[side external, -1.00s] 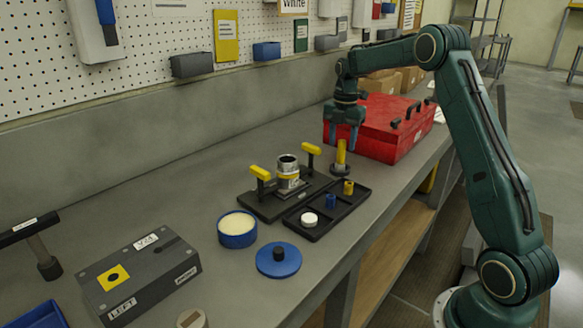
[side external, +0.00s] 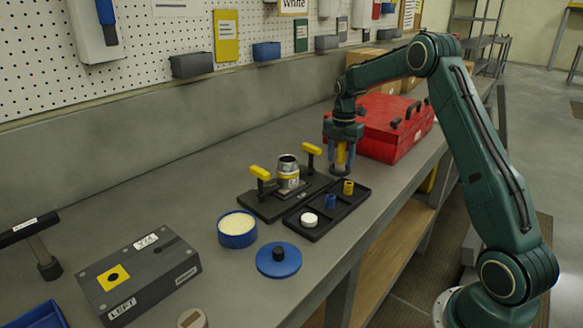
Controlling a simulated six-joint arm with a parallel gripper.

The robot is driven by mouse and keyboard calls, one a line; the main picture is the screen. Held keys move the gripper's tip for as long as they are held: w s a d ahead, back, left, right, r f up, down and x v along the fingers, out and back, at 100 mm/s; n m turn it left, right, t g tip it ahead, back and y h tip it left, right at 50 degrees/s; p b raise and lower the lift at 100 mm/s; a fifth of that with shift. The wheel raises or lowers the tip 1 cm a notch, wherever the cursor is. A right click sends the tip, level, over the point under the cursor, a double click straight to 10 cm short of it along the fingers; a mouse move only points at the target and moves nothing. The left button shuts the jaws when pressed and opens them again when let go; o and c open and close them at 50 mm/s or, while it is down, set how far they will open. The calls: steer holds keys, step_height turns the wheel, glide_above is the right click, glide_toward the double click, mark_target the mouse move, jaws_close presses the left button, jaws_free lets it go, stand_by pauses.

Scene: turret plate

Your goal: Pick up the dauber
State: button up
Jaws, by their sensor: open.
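The dauber (side external: 340,169), which I take to be the upright yellow-handled piece with a dark round base, stands on the bench just in front of the red toolbox. My gripper (side external: 341,158) is pointed down over it, open, with its blue-tipped fingers on either side of the yellow handle. The fingers and palm hide the top of the handle. I cannot tell whether either finger touches it.
The red toolbox (side external: 391,134) is close behind my gripper. A black tray (side external: 317,227) with small parts and a dark plate (side external: 264,207) with yellow-handled clamps stand in front. A blue tub (side external: 237,240) and blue lid (side external: 278,267) are nearer.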

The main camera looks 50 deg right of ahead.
jaws_close()
steer(key=shift+r, duration=0.15)
step_height(320, 180, up, 20)
stand_by(1.0)
stand_by(0.4)
